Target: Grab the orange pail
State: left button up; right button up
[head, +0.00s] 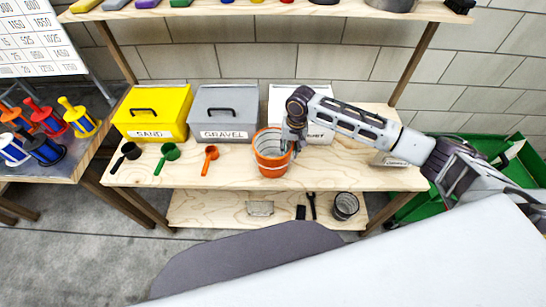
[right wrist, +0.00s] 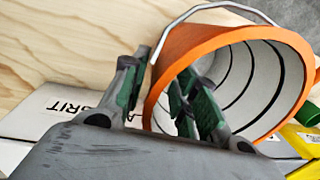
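My right gripper (head: 291,142) is at the pail's right rim. In the right wrist view the gripper's green-padded fingers (right wrist: 160,95) are apart, one outside the orange pail wall (right wrist: 172,62) and one inside its mouth. A gap shows between the fingers and the wall. My left gripper is not in view.
A yellow sand box (head: 152,112), a grey gravel box (head: 222,115) and a white box (head: 318,133) stand behind the pail. Black, green and orange scoops (head: 210,158) lie to its left. A dark bucket (head: 345,206) is on the lower shelf. An upper shelf (head: 280,9) spans above.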

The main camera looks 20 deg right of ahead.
jog(key=shift+f, duration=0.85)
grip_shut()
